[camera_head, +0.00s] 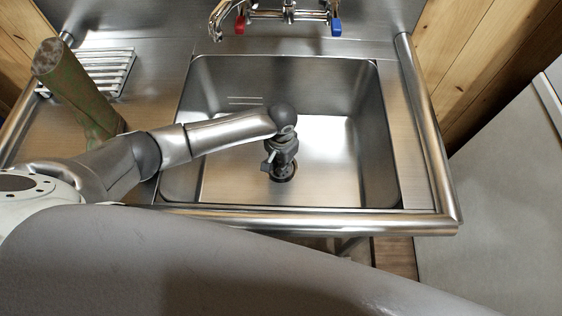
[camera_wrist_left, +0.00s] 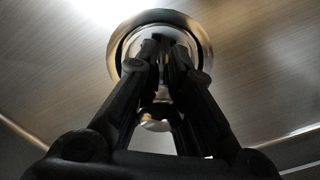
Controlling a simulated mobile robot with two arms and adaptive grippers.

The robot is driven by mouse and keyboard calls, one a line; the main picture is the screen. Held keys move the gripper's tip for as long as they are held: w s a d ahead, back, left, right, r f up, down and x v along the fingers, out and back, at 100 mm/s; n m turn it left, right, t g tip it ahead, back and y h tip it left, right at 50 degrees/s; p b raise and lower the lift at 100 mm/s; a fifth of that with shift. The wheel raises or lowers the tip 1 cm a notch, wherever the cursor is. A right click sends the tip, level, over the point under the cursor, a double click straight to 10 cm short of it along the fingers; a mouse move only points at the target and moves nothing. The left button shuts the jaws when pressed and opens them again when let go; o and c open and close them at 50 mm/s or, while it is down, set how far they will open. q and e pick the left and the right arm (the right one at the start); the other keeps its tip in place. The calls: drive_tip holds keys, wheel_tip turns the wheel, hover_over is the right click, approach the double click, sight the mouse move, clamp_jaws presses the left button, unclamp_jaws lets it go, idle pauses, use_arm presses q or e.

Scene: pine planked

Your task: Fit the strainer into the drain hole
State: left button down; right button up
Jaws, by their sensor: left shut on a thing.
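The steel sink basin (camera_head: 330,185) is in the middle of the head view. My left gripper (camera_head: 281,172) points down into it, low over the drain hole (camera_head: 291,178), which it largely covers. In the left wrist view, the fingers (camera_wrist_left: 168,42) are close together, shut on the strainer, in front of a round shiny metal rim (camera_wrist_left: 206,50). The fingers hide most of the strainer, and I cannot tell its edge from the drain's rim or whether it is seated. My right gripper is out of view.
The faucet (camera_head: 285,14) with red and blue handles is at the back. A slatted rack (camera_head: 118,60) and a tall green-brown mottled cylinder (camera_head: 75,90) stand on the left drainboard, close to my left arm. The raised front rail (camera_head: 330,222) borders the sink.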

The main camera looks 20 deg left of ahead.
use_arm(q)
drive_tip(key=c, duration=1.5)
unclamp_jaws()
drive_tip(key=shift+f, duration=0.1)
wheel_tip(320, 180, up, 12)
drive_tip(key=shift+r+p, duration=0.2)
drive_tip(key=shift+p, duration=0.2)
